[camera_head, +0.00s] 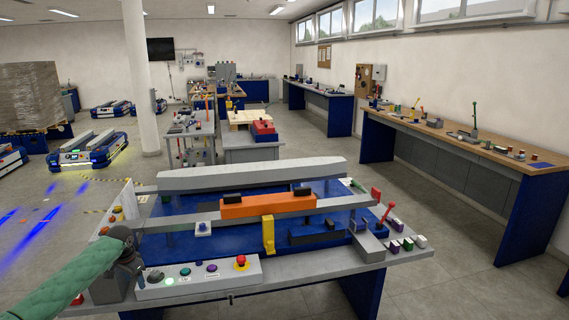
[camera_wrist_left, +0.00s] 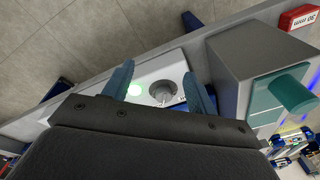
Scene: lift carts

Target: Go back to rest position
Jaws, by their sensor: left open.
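My left gripper (camera_head: 138,270) is at the left end of the grey control panel (camera_head: 222,276) on the front edge of the near bench. In the left wrist view its two blue fingers (camera_wrist_left: 160,88) are apart, with nothing held between them. Beyond them is a grey round knob (camera_wrist_left: 162,92), next to a lit green light (camera_wrist_left: 134,89). The knob also shows in the head view (camera_head: 155,276). I cannot tell whether the fingers touch the panel. My right gripper is out of view.
The near bench (camera_head: 310,274) carries an orange block (camera_head: 268,204) on a grey bar, a yellow bracket (camera_head: 268,234) and a red-handled lever (camera_head: 386,215). The panel has a red mushroom button (camera_head: 241,261). A long workbench (camera_head: 470,150) stands at right; open floor lies between.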

